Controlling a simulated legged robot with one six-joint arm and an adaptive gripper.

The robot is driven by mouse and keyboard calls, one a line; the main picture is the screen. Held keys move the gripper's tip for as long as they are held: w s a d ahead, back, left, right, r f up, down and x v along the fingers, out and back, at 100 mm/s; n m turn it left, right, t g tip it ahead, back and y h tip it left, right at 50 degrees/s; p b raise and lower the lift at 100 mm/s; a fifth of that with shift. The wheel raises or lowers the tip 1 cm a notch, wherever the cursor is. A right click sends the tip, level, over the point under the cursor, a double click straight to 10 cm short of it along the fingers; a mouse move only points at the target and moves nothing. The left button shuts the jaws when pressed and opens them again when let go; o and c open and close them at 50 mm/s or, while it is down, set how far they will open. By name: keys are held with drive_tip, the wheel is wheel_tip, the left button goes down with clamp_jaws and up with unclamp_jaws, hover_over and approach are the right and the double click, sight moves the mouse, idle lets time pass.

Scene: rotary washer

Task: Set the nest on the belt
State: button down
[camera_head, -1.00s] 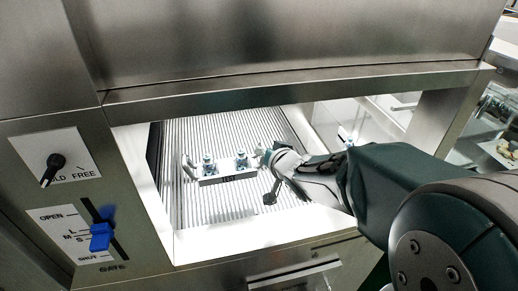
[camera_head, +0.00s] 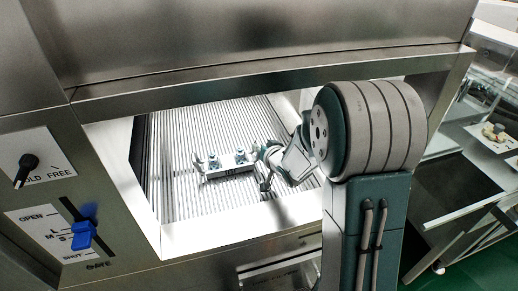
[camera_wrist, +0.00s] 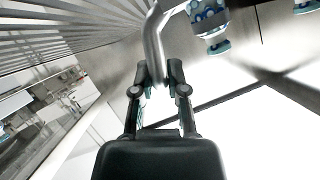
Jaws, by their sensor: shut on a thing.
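The nest (camera_head: 230,172) is a pale metal carrier with upright handles at its ends and two blue-and-white pieces on it. It is inside the machine opening, over the ribbed belt (camera_head: 195,207). I cannot tell whether its underside touches the belt. My gripper (camera_head: 262,154) is at the nest's right end. In the wrist view my gripper (camera_wrist: 157,75) is shut on the nest's bent metal handle (camera_wrist: 152,38). One blue-and-white piece (camera_wrist: 209,22) hangs into that view at the top; the nest's body is mostly out of it.
The opening has a bright front sill (camera_head: 230,232), a steel hood (camera_head: 250,45) above and a side wall close to my arm. A HOLD/FREE knob (camera_head: 27,168) and a blue gate lever (camera_head: 83,236) are on the left panel. Bare belt lies in front of the nest.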

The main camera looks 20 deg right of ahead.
drive_tip(key=shift+f, duration=0.15)
drive_tip(key=shift+a, duration=0.1)
drive_tip(key=c, duration=0.7)
unclamp_jaws()
drive_tip(key=shift+a, duration=0.3)
drive_tip(key=shift+o, duration=0.2)
drive_tip(key=shift+d, duration=0.2)
drive_tip(key=shift+s+d, duration=0.1)
drive_tip(key=shift+s, duration=0.2)
drive_tip(key=s+d+r+g+h, duration=0.1)
drive_tip(key=s+r+h, duration=0.1)
drive_tip(key=s+r, duration=0.45)
drive_tip(key=s+d+r+g+h, duration=0.2)
drive_tip(key=s+r, duration=0.2)
drive_tip(key=s, duration=0.6)
drive_tip(key=s+a+r+n+g, duration=0.1)
drive_tip(key=s+a+g, duration=0.1)
drive_tip(key=s, duration=0.5)
drive_tip(key=s+a+r+n+g+y, duration=0.1)
drive_tip(key=s+a, duration=0.3)
drive_tip(key=s, duration=0.4)
drive_tip(key=shift+s+a+r+n+g, duration=0.15)
drive_tip(key=shift+a+r+n+g, duration=0.3)
drive_tip(key=shift+g, duration=0.45)
